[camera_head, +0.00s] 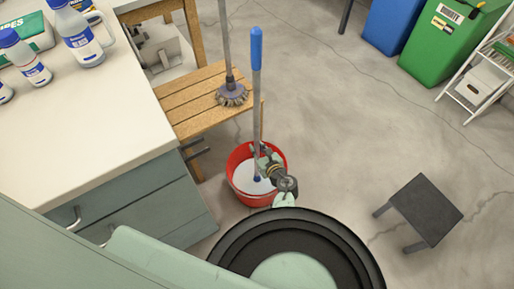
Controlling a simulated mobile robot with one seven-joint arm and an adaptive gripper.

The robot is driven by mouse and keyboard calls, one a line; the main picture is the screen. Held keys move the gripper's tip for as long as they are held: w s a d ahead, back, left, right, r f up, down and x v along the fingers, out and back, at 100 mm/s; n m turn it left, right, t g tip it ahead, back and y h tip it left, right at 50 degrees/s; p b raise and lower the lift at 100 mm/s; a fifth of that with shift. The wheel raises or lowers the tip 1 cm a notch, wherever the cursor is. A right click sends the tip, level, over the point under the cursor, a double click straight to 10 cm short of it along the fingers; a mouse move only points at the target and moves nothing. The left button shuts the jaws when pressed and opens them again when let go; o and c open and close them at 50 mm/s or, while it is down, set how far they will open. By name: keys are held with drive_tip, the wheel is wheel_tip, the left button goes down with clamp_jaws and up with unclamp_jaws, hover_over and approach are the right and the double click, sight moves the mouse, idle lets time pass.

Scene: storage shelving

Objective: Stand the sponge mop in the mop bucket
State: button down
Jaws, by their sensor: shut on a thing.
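The sponge mop (256,105) has a blue grip at its top and a grey shaft. It stands nearly upright, with its lower end inside the red mop bucket (240,189). A blue part shows low on the shaft, over the pale inside of the bucket. I cannot tell whether the mop's head touches the bucket floor. My gripper (262,154) is over the bucket and shut on the lower part of the shaft. My gripper and wrist hide the right part of the bucket.
A second mop with a grey-purple head (232,94) stands at the slatted wooden bench (190,100). A counter with bottles (80,110) fills the left. A dark stool (425,208) is at right. Blue (393,25) and green (440,50) bins stand behind. Floor between is clear.

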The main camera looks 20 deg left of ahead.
drive_tip(key=shift+f+b, duration=0.65)
idle(0.3)
drive_tip(key=c, duration=1.4)
unclamp_jaws()
